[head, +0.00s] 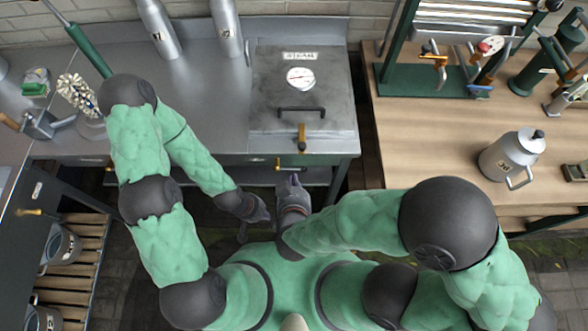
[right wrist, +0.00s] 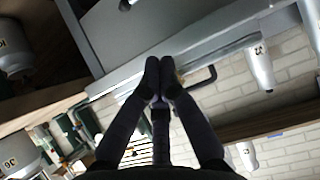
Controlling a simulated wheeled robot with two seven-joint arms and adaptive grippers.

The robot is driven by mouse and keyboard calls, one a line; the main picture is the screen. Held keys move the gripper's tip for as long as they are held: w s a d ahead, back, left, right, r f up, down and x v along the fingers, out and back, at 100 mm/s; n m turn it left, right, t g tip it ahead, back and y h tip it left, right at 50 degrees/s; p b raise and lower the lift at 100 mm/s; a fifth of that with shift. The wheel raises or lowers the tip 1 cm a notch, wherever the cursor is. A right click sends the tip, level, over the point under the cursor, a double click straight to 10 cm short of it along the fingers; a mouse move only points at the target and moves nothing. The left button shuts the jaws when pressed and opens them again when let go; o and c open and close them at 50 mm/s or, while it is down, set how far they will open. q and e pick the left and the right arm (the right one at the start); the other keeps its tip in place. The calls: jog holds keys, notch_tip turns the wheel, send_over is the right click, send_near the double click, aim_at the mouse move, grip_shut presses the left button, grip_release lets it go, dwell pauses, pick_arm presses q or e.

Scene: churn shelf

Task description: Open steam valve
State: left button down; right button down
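The steam cabinet (head: 268,98) is a grey metal box set in the bench, with a label reading STEAM, a round white gauge (head: 300,77) and a dark bar handle (head: 302,111). A brown latch-like piece (head: 302,137) sits at its front edge. A small brass lever (head: 288,168), possibly the steam valve, shows just below that edge. My right gripper (head: 291,180) is just below the brass lever in the head view. Its fingertips (right wrist: 160,68) meet in the right wrist view, with nothing seen between them. My left gripper (head: 256,222) hangs lower and to the left; its finger opening is unclear.
Metal canisters (head: 158,30) stand at the back of the steel bench. A wooden table (head: 425,135) at the right holds a green rack with coloured levers and a metal milk can (head: 512,156). Buckets (head: 62,245) stand on a slatted rack at lower left.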

jog(key=b, duration=0.5)
send_over(294, 169)
jog(key=s, duration=0.2)
notch_tip(294, 169, down, 5)
notch_tip(294, 169, down, 2)
jog(key=shift+f+b, duration=0.15)
jog(key=shift+b, duration=0.25)
jog(key=shift+w+f+b, duration=0.2)
jog(key=shift+f+b, duration=0.2)
jog(key=shift+f, duration=0.25)
jog(key=shift+w+f, duration=0.1)
jog(key=shift+d+f, duration=0.1)
jog(key=shift+f, duration=0.05)
